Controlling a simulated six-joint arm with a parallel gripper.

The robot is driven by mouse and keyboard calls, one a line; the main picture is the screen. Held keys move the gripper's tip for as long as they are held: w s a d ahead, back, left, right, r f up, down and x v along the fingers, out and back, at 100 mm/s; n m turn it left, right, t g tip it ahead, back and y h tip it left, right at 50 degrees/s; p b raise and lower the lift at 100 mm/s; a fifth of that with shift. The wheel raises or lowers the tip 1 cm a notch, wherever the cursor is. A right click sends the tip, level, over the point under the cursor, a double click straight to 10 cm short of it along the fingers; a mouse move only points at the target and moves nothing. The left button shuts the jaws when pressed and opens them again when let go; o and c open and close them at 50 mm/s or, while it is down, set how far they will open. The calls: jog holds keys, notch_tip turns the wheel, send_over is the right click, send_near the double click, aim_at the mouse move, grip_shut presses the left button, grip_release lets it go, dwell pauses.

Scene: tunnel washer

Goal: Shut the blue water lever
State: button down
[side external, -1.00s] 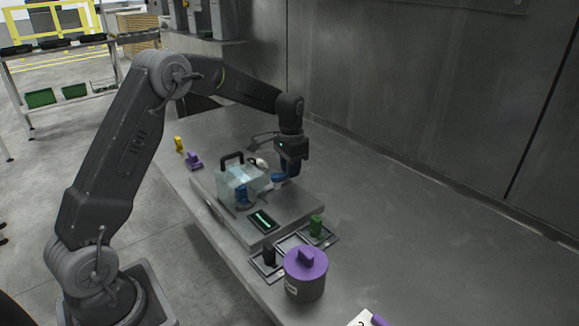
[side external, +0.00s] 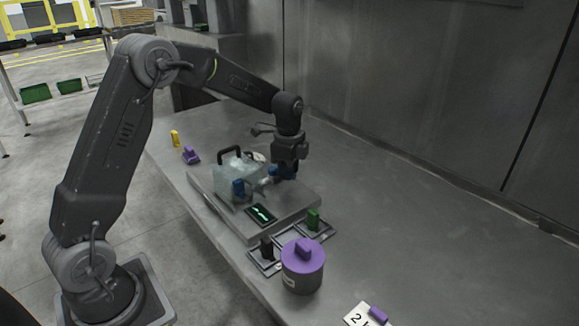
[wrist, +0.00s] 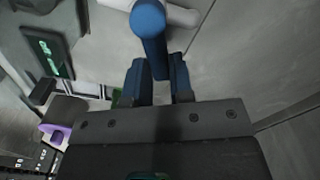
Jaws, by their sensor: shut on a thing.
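The blue water lever (wrist: 150,28) shows in the wrist view as a rounded blue handle reaching down between my two blue fingers. My gripper (wrist: 158,85) is shut on it, with a finger on each side. In the side view my gripper (side external: 287,173) points down at the right side of the clear washer tank (side external: 228,173), which has a black handle. There my fingers and the lever merge into one blue patch, so the lever's exact angle is hard to tell. A pale pipe (wrist: 185,14) runs beside the lever.
The tank stands on a grey platform (side external: 230,222) with a dark green-lit display (side external: 261,215). In front are small trays with a green block (side external: 314,219) and a black block (side external: 267,248), and a purple-lidded canister (side external: 302,268).

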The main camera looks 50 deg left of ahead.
jog(key=m, duration=0.2)
jog(key=s+m, duration=0.2)
jog(key=m, duration=0.1)
jog(key=shift+d+m, duration=0.25)
jog(key=shift+m, duration=0.05)
jog(key=shift+s, duration=0.1)
dwell(0.3)
jog(key=c, duration=1)
grip_release()
notch_tip(320, 180, up, 14)
